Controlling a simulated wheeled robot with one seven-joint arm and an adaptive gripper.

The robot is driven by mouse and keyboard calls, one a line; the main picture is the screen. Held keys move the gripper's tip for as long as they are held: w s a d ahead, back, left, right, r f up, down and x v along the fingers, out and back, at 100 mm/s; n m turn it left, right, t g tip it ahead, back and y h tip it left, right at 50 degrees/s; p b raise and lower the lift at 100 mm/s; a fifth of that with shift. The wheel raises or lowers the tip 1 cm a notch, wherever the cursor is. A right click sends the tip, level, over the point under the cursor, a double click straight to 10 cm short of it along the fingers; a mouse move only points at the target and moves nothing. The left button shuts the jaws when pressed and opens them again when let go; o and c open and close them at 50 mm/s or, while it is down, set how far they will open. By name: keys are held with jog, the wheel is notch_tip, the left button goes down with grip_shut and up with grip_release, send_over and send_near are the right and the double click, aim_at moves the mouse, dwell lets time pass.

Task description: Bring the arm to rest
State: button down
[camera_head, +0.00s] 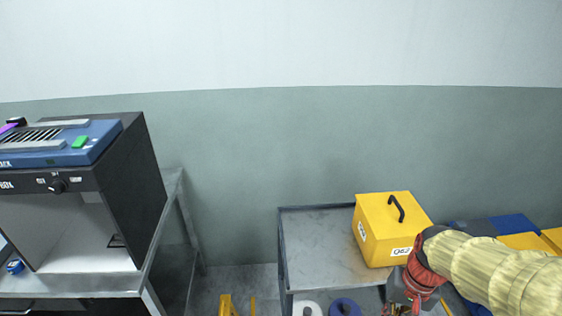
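My arm comes in from the lower right, wrapped in a pale yellow ribbed sleeve. Its dark end with red cables shows at the lower right. My gripper (395,311) points down there, and only a small part of it shows at the bottom edge. Its fingertips are cut off, so I cannot tell whether it is open or holds anything. It is in front of the grey metal cart (322,240), just below a yellow box (382,228) with a black handle that stands on the cart's top.
A black light box (140,185) with a blue device (60,150) on top stands on a metal table (172,215) at left. White and blue rolls (345,307) sit low at the cart. Blue and yellow bins (515,227) are at right. A yellow object (227,305) stands on the floor.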

jog(key=s+a+r+n+t, duration=0.2)
jog(key=a+r, duration=0.1)
jog(key=r, duration=0.4)
jog(key=s+a+r+n+t+h, duration=0.1)
jog(key=s+a+r+n+t, duration=0.1)
jog(key=r, duration=0.4)
jog(key=shift+s+a+r+t, duration=0.4)
jog(key=shift+s+a+t, duration=0.2)
jog(key=shift+s+t, duration=0.1)
